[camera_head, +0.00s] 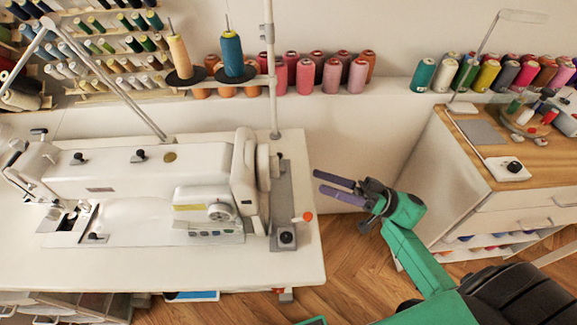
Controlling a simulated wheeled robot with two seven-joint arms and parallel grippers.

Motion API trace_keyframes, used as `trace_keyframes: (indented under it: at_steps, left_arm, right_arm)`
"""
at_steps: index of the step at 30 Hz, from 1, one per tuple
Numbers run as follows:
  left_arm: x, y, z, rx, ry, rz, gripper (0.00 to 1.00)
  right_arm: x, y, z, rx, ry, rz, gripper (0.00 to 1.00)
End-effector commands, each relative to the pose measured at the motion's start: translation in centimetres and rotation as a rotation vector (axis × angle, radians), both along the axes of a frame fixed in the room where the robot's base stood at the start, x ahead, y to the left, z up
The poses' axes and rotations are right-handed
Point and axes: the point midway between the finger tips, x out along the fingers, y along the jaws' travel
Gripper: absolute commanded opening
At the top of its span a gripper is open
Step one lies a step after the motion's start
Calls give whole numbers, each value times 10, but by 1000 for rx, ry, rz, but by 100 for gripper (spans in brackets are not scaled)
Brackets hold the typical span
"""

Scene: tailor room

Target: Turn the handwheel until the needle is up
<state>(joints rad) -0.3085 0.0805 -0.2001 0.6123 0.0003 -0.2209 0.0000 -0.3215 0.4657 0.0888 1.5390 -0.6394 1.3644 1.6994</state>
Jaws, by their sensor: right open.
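A white sewing machine (150,177) stands on a white table (200,268). Its handwheel (245,170) is at the right end of the machine and shows nearly edge-on. The needle area (68,213) is at the machine's left end; the needle is too small to tell its height. My right gripper (315,182) is open and empty, its two dark fingers pointing left toward the handwheel. It is right of the table's right edge, apart from the handwheel. My left gripper is not in view.
A thread stand pole (271,70) rises behind the handwheel. A grey plate with a black knob (287,237) and an orange-tipped lever (307,216) lie at the table's right side. A wooden-topped cabinet (470,128) stands at the right. Wooden floor (350,255) is free between them.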

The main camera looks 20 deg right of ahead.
Motion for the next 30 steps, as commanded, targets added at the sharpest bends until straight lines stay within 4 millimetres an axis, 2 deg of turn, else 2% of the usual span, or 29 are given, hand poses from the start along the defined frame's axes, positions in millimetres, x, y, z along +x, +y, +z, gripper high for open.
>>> trace_keyframes:
  at_steps: [1,9,13,20,21,26,27,28,30]
  left_arm:
    - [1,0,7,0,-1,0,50]
    - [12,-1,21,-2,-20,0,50]
    - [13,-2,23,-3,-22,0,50]
    - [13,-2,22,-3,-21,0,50]
    - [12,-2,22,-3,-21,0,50]
    - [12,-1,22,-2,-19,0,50]
    - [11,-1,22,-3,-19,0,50]
    - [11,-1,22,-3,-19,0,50]
    - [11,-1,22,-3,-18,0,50]
  right_arm:
    - [6,11,10,5,-4,-1,89]
    - [33,66,30,4,-3,-4,89]
    - [38,78,32,3,0,-5,89]
    - [39,80,32,1,0,-4,89]
    - [39,80,31,1,0,-4,85]
    - [39,79,31,1,0,-4,24]
    - [39,79,31,1,0,-4,9]
    - [39,79,31,1,0,-5,3]
    - [39,79,31,1,-1,-5,3]
